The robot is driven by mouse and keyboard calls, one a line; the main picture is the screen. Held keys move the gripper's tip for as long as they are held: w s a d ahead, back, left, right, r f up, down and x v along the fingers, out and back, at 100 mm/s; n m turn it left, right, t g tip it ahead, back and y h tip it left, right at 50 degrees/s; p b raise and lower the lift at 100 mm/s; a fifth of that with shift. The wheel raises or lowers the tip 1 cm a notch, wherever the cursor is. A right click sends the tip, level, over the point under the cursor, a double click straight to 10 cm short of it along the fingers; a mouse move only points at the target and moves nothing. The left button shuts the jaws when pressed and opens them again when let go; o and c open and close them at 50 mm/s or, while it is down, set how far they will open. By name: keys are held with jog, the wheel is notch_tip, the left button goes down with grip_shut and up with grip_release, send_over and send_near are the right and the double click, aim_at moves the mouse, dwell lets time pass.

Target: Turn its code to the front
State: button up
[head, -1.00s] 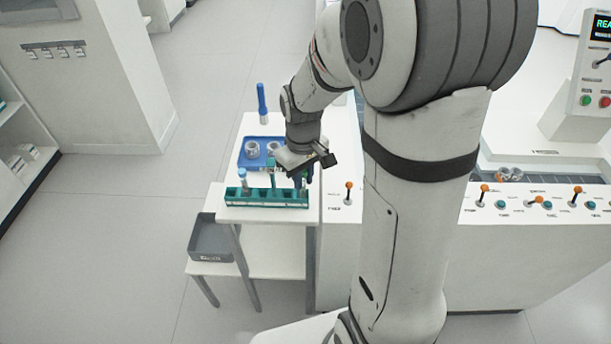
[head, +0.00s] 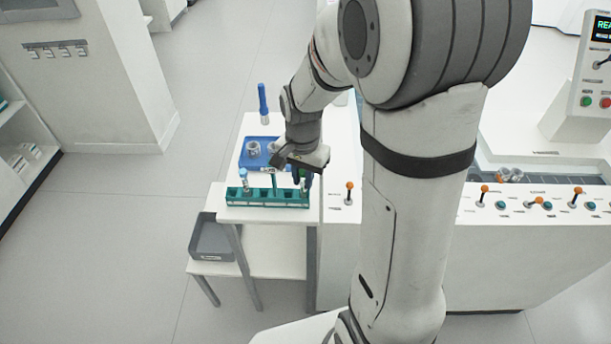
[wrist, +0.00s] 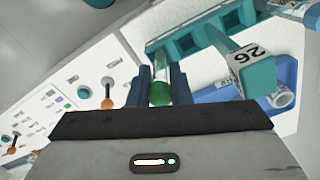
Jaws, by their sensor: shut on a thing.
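My gripper (wrist: 160,80) is shut on a clear tube with a green cap (wrist: 160,95). The cap lies between the two dark blue fingers and the clear body points away from the wrist camera. No code can be made out on the tube. In the head view my gripper (head: 302,174) is over the right end of the teal rack (head: 268,205); the held tube is mostly hidden there. I cannot tell whether its lower end is in a slot. The rack also shows in the wrist view (wrist: 185,45).
A teal post with a "26" label (wrist: 250,68) stands close beside the fingers. Behind is a blue tray (head: 247,163) with clear cups. An orange-knobbed lever (head: 349,190) is to the right.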

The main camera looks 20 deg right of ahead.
jog(key=m, duration=0.7)
jog(key=shift+f, duration=0.15)
dwell(0.3)
jog(key=o, duration=0.8)
jog(key=shift+w, duration=0.1)
jog(key=shift+r+p, duration=0.3)
jog(key=shift+r, duration=3.6)
jog(key=shift+o, duration=0.2)
